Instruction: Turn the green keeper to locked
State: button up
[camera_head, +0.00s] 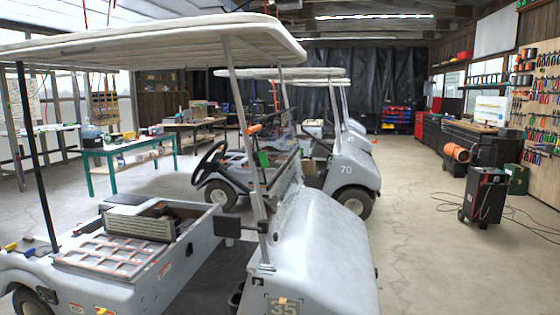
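A small green piece (263,158) shows just right of the near cart's front roof post, by the cart behind. I cannot tell whether it is the green keeper or how it is turned. The near golf cart (318,245), marked 35, fills the foreground under its pale roof (150,42). An orange piece (253,130) is on its front roof post (245,110). A dark bracket-like part (228,226) sits beside the lower post. My gripper is not in view.
More white carts stand in a row behind, one marked 70 (353,178). A green-legged workbench (118,150) is at left. A black wheeled machine (483,195) with cables on the floor stands at right. The concrete floor (430,245) between is mostly clear.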

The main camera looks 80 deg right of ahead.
aim_at(261, 155)
jog(key=u, duration=0.45)
jog(key=k, duration=0.15)
jog(key=z, duration=2.3)
jog(key=i, duration=0.55)
jog(key=z, duration=0.05)
